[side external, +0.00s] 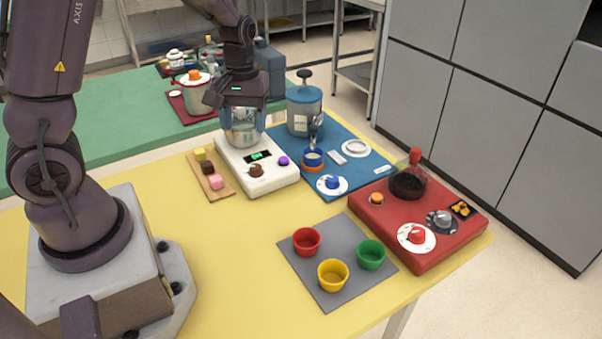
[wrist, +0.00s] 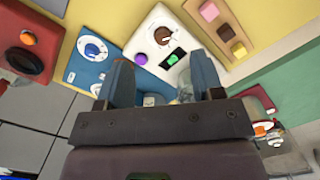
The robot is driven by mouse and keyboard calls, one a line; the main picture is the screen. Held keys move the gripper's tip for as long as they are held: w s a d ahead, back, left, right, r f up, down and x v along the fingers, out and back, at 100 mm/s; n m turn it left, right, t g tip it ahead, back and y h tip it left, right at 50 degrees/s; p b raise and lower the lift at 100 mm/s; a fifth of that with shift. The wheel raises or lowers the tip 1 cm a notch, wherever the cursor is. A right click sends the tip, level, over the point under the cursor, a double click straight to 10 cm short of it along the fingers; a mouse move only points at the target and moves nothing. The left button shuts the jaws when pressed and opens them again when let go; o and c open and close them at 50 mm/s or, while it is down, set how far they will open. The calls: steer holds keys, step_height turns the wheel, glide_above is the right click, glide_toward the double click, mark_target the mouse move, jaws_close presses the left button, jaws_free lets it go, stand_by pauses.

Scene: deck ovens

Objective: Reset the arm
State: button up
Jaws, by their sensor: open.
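My gripper (side external: 243,112) is over the white device (side external: 277,178) at the back of the yellow table. Its two blue fingers stand apart in the wrist view (wrist: 160,65), with no object clearly clamped between them. A shiny, bowl-like vessel (side external: 243,133) is directly below the gripper on the white device. In the wrist view, part of a clear vessel (wrist: 187,84) shows beside the right finger; the rest is hidden. I cannot tell whether the fingers touch it.
A board with small blocks (side external: 212,181) lies left of the white device. A blue station (side external: 345,175) and a red station with a flask (side external: 440,222) stand right. Red (side external: 306,241), yellow (side external: 332,275) and green (side external: 371,254) cups sit on a grey mat. The front-left yellow tabletop is clear.

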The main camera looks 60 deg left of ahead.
steer(key=s+d+r+m+t, duration=0.3)
steer(key=s+d+r+m, duration=0.2)
steer(key=r, duration=0.3)
steer(key=s+d+r+m+t, duration=0.3)
steer(key=s+d+r+m, duration=0.2)
steer(key=d+r, duration=0.3)
steer(key=shift+s+r+y, duration=0.3)
steer(key=shift+s+r, duration=0.15)
steer(key=shift+s, duration=0.05)
